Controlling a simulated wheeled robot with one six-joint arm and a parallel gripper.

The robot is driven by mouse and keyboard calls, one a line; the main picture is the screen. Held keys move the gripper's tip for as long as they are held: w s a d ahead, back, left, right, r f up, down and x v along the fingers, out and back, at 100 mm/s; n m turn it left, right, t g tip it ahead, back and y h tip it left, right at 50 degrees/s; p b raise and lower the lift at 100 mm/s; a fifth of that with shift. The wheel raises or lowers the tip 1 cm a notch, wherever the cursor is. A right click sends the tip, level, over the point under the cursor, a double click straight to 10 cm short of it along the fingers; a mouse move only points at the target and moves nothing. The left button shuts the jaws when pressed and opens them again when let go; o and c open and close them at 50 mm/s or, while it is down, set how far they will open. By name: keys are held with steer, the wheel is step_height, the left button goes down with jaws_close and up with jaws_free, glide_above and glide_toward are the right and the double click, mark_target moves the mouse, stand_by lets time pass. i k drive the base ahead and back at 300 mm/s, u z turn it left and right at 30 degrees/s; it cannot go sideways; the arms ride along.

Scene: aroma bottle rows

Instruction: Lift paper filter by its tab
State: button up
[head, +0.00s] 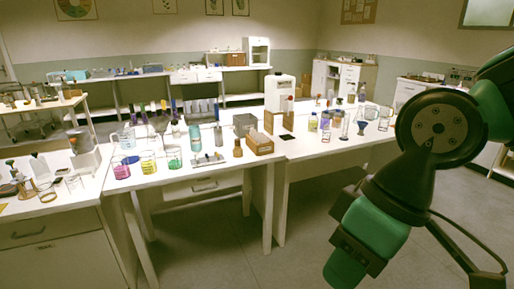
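I cannot make out a paper filter or its tab; the things on the benches are small in the head view. A small blue funnel-like piece (362,127) is on the right bench among glassware, and I cannot tell whether it holds paper. My green and black arm fills the right side of the view, in front of the benches. Its end runs out of the bottom edge, so my gripper is not in view.
The middle bench (172,178) carries beakers with pink (121,170), yellow and green liquid, a teal bottle (195,139) and a cardboard box (260,143). The right bench (300,150) adjoins it. A left bench (60,202) holds small tools. Open floor (235,255) lies in front.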

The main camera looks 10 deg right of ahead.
mark_target(259, 141)
steer(key=u, duration=0.65)
steer(key=i, duration=1.05)
steer(key=u, duration=0.55)
steer(key=i, duration=0.95)
steer(key=z, duration=0.7)
steer(key=i, duration=0.7)
steer(key=z, duration=1.15)
steer(key=i, duration=0.45)
steer(key=z, duration=0.4)
